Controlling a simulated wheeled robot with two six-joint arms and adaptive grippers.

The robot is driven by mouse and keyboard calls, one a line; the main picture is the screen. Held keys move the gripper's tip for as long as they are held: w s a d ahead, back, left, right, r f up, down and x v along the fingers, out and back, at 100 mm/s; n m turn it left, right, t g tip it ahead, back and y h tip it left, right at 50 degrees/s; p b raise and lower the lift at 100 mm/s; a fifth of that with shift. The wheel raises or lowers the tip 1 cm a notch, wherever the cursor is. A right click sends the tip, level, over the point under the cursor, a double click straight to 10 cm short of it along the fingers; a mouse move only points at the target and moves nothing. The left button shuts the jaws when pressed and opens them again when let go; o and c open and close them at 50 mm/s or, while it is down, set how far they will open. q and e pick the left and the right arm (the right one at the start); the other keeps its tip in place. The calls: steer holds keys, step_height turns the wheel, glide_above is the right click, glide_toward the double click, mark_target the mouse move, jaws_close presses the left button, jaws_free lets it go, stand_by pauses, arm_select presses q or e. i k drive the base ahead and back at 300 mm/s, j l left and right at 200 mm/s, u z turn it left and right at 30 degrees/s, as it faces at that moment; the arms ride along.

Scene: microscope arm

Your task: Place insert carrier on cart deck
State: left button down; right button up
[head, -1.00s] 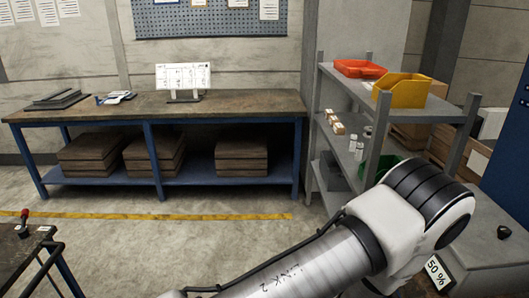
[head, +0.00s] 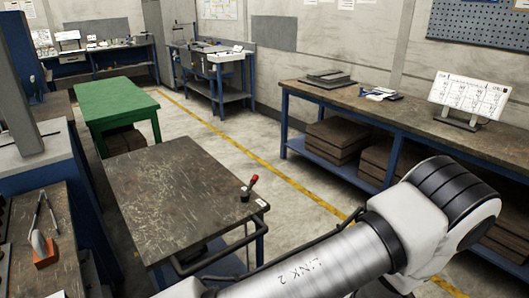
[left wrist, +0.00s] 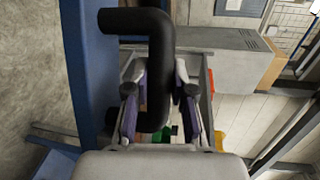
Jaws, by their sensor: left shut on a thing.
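In the left wrist view my left gripper (left wrist: 161,112) is shut on a thick black bent bar (left wrist: 158,62). Neither gripper shows in the head view.
One of my arm links crosses the lower right of the head view, close to the cart. A green table (head: 115,100) stands behind the cart. A long workbench (head: 340,103) is at right, with clear floor between. A blue-sided bench with tools (head: 45,225) borders the left.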

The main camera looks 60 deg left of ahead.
mark_target(170, 176)
steer(key=i+j+u, duration=0.25)
steer(key=u, duration=0.2)
steer(key=i+j+u, duration=0.35)
steer(key=u, duration=0.15)
steer(key=i+j+u, duration=0.1)
steer(key=i+u, duration=0.6)
steer(key=u, duration=0.25)
steer(key=i+j+u, duration=0.1)
steer(key=i+j, duration=0.15)
steer(key=i, duration=0.3)
steer(key=u, duration=0.05)
